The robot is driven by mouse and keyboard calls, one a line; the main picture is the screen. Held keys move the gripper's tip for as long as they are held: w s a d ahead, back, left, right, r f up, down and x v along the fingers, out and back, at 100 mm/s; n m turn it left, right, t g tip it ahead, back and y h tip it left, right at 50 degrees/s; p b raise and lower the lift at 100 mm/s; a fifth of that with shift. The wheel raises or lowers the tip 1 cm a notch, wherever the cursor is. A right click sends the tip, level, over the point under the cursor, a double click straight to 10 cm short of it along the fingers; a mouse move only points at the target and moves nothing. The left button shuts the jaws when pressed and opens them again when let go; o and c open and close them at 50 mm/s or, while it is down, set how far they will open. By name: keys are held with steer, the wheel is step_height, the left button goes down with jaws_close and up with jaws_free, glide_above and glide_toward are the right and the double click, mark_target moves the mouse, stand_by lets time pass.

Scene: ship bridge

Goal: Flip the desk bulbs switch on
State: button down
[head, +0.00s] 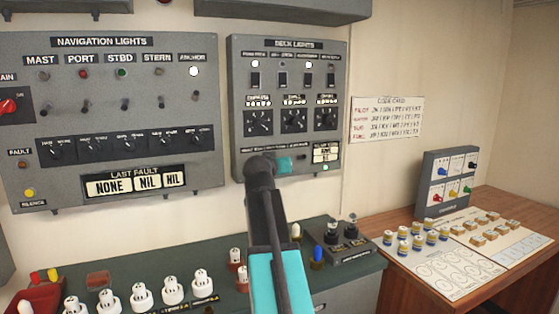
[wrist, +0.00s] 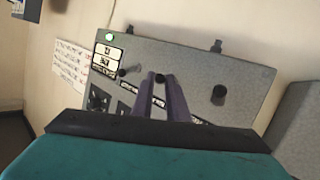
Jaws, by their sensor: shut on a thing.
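The deck lights panel (head: 238,100) hangs on the wall in the head view. My gripper (head: 286,165) is at its lower edge, and my arm hides part of the bottom row. In the wrist view the same panel (wrist: 190,62) appears turned around. There my gripper (wrist: 160,82) has its two purple fingers closed on a small dark switch (wrist: 160,77). Another small switch (wrist: 125,72) and a round dark knob (wrist: 219,92) stand on either side. The labels along this row are too small to read, so I cannot tell which switch is named desk bulbs.
A green lamp (wrist: 110,37) is lit near the held switch. The navigation lights panel (head: 215,120) is close on the left. A console (head: 215,235) with white knobs lies below my arm. A wooden desk (head: 400,285) with several small items stands at right.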

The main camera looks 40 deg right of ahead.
steer(key=shift+w+d+r+n+g+y+p, duration=0.15)
steer(key=shift+r+n+g+y+p, duration=0.4)
steer(key=shift+p, duration=1.25)
steer(key=shift+w+d+r+n+g+y+p, duration=0.15)
steer(key=shift+r+n+g+y+p, duration=0.4)
steer(key=shift+p, duration=1.2)
steer(key=shift+a+r+g, duration=0.1)
steer(key=shift+r+g, duration=0.15)
steer(key=shift+g, duration=0.05)
steer(key=c, duration=1.7)
jaws_free()
steer(key=shift+c, duration=0.2)
steer(key=b+v, duration=0.2)
steer(key=v, duration=1.1)
steer(key=shift+a+r+b, duration=0.2)
steer(key=shift+r+b, duration=0.15)
steer(key=shift+r, duration=0.05)
steer(key=shift+s, duration=0.2)
